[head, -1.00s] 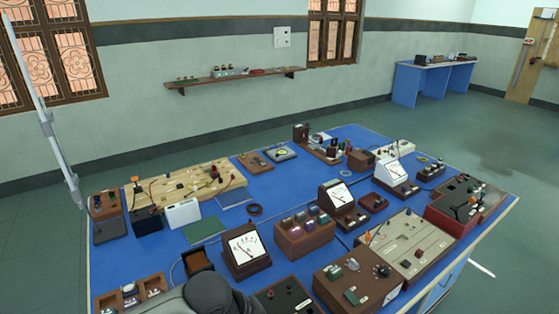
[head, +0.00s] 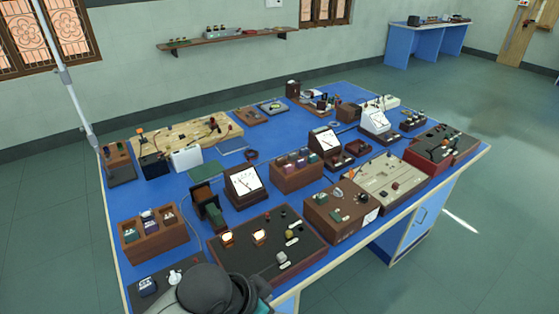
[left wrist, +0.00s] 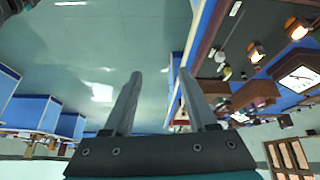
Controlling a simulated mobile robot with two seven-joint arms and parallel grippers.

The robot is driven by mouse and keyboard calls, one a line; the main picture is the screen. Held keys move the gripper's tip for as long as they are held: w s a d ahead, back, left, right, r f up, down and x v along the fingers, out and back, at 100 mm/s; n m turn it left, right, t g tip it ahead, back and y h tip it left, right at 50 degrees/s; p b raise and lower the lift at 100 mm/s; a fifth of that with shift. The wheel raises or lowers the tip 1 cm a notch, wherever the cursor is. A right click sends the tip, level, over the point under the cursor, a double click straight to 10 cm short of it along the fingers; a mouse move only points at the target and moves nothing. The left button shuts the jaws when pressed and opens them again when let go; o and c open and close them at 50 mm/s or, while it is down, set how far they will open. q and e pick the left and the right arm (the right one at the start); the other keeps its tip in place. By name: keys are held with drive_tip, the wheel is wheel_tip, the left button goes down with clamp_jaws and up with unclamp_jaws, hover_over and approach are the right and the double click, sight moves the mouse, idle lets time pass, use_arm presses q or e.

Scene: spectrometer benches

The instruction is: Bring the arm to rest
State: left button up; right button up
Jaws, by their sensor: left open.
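My left gripper (left wrist: 160,74) shows in the left wrist view with its two grey fingers apart and nothing between them. It points over the greenish floor, with the blue bench edge close to the right finger. A dark grey rounded part of my arm shows at the bottom of the head view, over the bench's near edge. The left fingers cannot be made out in the head view. My right gripper is in neither view.
The blue bench (head: 232,212) is crowded with meters, wooden boxes and a black panel with lit lamps (head: 268,246). A thin grey pole (head: 72,90) stands at its far left. Open floor (head: 480,235) lies to the right. A second blue bench (head: 427,45) stands far back.

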use_arm(q)
drive_tip(key=s+a+n+y, duration=0.4)
drive_tip(key=s+a+n, duration=0.4)
drive_tip(key=s+a, duration=0.55)
wheel_tip(320, 180, down, 30)
drive_tip(key=a+g+b, duration=0.1)
drive_tip(key=b, duration=0.7)
drive_tip(key=s+a+f+b, duration=0.1)
drive_tip(key=s+f+b, duration=0.3)
drive_tip(key=s+f, duration=0.3)
drive_tip(key=s+a+f+g+b, duration=0.1)
drive_tip(key=s+f+b, duration=0.3)
drive_tip(key=s+f, duration=0.4)
wheel_tip(320, 180, down, 8)
drive_tip(key=shift+s+a+r+m+y, duration=0.25)
drive_tip(key=shift+s+a+m+y, duration=0.05)
drive_tip(key=shift+a, duration=0.2)
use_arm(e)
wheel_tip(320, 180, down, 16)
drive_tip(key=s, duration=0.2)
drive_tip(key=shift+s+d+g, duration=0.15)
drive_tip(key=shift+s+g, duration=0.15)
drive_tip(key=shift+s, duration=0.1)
